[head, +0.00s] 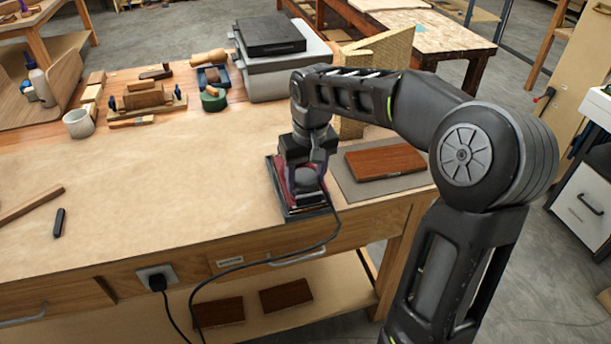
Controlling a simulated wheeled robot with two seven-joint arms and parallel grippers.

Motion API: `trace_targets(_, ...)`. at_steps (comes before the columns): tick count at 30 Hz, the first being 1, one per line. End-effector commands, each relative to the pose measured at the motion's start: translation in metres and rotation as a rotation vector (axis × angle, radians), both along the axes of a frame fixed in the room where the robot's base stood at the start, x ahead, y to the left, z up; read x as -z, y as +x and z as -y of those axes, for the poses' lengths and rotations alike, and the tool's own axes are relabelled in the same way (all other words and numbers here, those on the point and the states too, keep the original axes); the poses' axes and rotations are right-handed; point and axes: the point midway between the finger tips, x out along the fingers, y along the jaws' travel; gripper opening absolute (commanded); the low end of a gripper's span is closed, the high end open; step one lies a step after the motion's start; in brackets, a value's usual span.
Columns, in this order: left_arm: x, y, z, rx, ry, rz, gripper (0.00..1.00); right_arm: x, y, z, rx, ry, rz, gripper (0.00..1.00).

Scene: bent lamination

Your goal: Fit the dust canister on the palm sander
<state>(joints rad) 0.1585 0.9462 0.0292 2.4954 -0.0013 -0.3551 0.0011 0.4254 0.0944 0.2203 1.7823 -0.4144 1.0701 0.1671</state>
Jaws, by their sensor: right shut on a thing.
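The palm sander (297,208) is a dark and reddish block near the front right of the bench, with a black cord running from it. My right gripper (306,172) comes down on it from above and is shut on its upper part. A grey rounded part (305,181) shows between the fingers; I cannot tell whether it belongs to the sander or is the dust canister. I cannot pick out the canister with certainty elsewhere. My left gripper is not in view.
A reddish wooden board (385,161) lies on a grey mat (352,187) just right of the sander. The cord (250,262) hangs over the front edge near a wall-type socket (157,277). A grey case (283,75) and tools stand behind. The bench middle (170,185) is clear.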

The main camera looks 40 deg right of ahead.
Motion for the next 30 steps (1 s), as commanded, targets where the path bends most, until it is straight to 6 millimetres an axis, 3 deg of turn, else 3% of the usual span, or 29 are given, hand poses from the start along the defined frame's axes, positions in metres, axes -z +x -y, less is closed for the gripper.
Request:
trace_targets(28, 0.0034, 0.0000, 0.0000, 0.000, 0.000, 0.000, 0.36, 0.0048, 0.0000, 0.0000, 0.000, 0.000, 0.000, 0.06)
trace_targets(29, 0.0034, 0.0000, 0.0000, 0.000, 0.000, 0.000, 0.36, 0.0048, 0.0000, 0.0000, 0.000, 0.000, 0.000, 0.55)
trace_targets(30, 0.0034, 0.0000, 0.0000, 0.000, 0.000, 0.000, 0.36, 0.0048, 0.0000, 0.0000, 0.000, 0.000, 0.000, 0.58)
